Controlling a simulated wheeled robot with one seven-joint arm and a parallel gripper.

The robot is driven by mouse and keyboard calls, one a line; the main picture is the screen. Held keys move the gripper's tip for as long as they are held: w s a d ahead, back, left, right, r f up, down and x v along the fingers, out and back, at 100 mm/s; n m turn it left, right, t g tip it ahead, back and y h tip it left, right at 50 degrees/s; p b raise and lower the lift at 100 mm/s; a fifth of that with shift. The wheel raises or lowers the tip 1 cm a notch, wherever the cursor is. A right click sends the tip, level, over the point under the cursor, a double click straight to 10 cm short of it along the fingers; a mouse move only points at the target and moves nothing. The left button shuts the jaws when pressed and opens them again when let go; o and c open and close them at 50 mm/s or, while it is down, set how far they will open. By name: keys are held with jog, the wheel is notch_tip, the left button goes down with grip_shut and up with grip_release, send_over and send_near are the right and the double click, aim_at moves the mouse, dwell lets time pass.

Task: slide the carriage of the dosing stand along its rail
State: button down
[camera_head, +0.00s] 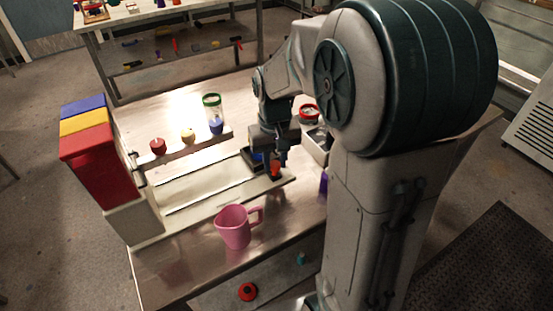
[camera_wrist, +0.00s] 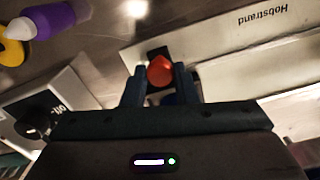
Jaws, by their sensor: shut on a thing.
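The dosing stand has a red, yellow and blue block of containers (camera_head: 85,133) at its left end and a pale rail (camera_head: 200,187) running to the right across the table. The carriage (camera_head: 252,158) is a dark block near the rail's right end, partly hidden by my gripper. A red-orange knob (camera_head: 275,169) shows at the fingertips of my gripper (camera_head: 275,163). In the wrist view the knob (camera_wrist: 160,70) sits between the two dark fingers of my gripper (camera_wrist: 160,78), which is shut on it. The dark base under the knob is mostly hidden there.
A pink jug (camera_head: 235,227) stands in front of the rail. Behind it are red, yellow and blue knobs (camera_head: 188,135) on a strip and a green-lidded jar (camera_head: 212,105). A white box (camera_head: 317,145) and purple bottle (camera_wrist: 52,20) are close to my gripper.

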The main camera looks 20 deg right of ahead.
jog(key=shift+d, duration=0.15)
jog(key=c, duration=1.4)
grip_release()
jog(key=shift+o, duration=1.3)
jog(key=shift+w+d, duration=0.1)
jog(key=shift+d, duration=0.05)
jog(key=shift+r, duration=0.1)
notch_tip(320, 180, up, 14)
